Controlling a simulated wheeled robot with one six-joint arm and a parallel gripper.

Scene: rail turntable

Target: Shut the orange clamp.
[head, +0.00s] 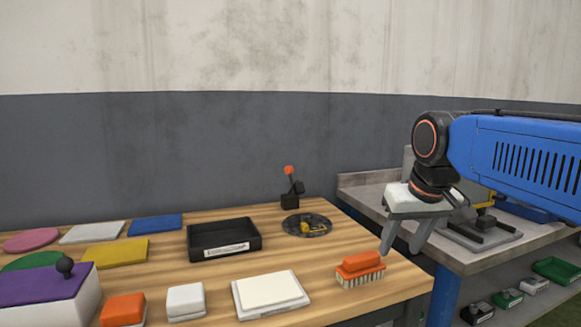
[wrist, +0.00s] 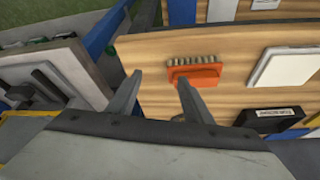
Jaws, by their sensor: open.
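The orange clamp (head: 290,188) stands at the back right of the wooden table in the head view, small, with a black base and a lever with an orange tip. The lever points up, leaning slightly left. I cannot make the clamp out in the wrist view. My gripper (head: 401,250) is open and empty, pointing down beyond the table's right edge, well to the right of and nearer than the clamp. Its two fingers also show in the wrist view (wrist: 160,78), spread apart with nothing between them.
A round dark turntable (head: 318,231) with a yellow part lies just in front of the clamp. An orange brush (head: 360,264) lies near the right edge, closest to my gripper. A black tray (head: 224,240) sits left of the turntable. A grey bench (head: 470,258) stands at right.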

